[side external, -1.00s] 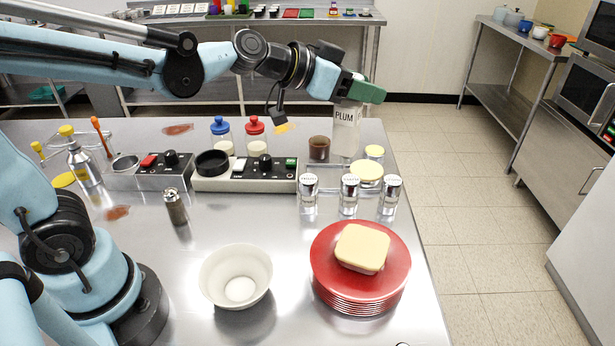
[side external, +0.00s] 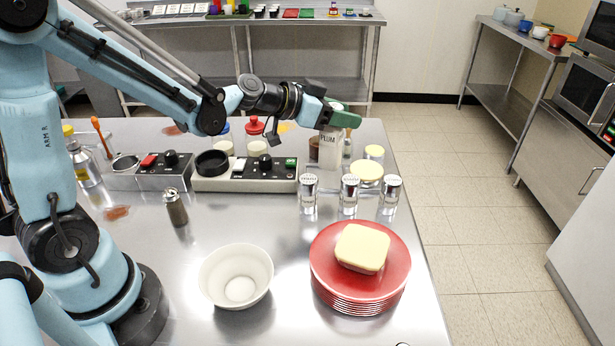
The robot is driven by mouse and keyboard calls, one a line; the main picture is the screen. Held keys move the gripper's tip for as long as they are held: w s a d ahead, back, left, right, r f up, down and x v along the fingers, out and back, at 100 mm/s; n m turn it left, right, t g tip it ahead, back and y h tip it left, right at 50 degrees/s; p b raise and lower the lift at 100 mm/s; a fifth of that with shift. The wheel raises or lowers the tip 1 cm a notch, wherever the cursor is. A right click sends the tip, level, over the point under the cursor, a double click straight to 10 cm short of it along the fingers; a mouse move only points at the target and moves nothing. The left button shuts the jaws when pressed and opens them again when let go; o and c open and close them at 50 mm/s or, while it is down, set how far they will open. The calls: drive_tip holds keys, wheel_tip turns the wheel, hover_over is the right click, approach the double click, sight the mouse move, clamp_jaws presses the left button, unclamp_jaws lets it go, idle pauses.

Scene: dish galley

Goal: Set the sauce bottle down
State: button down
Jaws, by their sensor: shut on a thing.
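The sauce bottle (side external: 329,152) is pale, with a "PLUM" label, and stands upright in my gripper (side external: 338,118) at the back right of the steel table. The green jaws are shut on its top part. Its lower end is low, close to the table behind the shakers; I cannot tell whether it touches the surface. A brown cup (side external: 314,148) is just to its left, partly hidden by the bottle.
Several shakers (side external: 349,195) and yellow-lidded jars (side external: 367,173) stand in front and right of the bottle. A control box (side external: 232,184) is to the left. Red plates (side external: 325,262) bearing a yellow-lidded tub (side external: 362,248) and a white bowl (side external: 214,270) are nearer.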

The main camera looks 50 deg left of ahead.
drive_tip(key=w+a+f, duration=0.2)
drive_tip(key=a+f, duration=0.1)
drive_tip(key=f, duration=0.3)
drive_tip(key=shift+a+f, duration=0.2)
drive_tip(key=shift+f, duration=0.1)
drive_tip(key=c, duration=0.5)
unclamp_jaws()
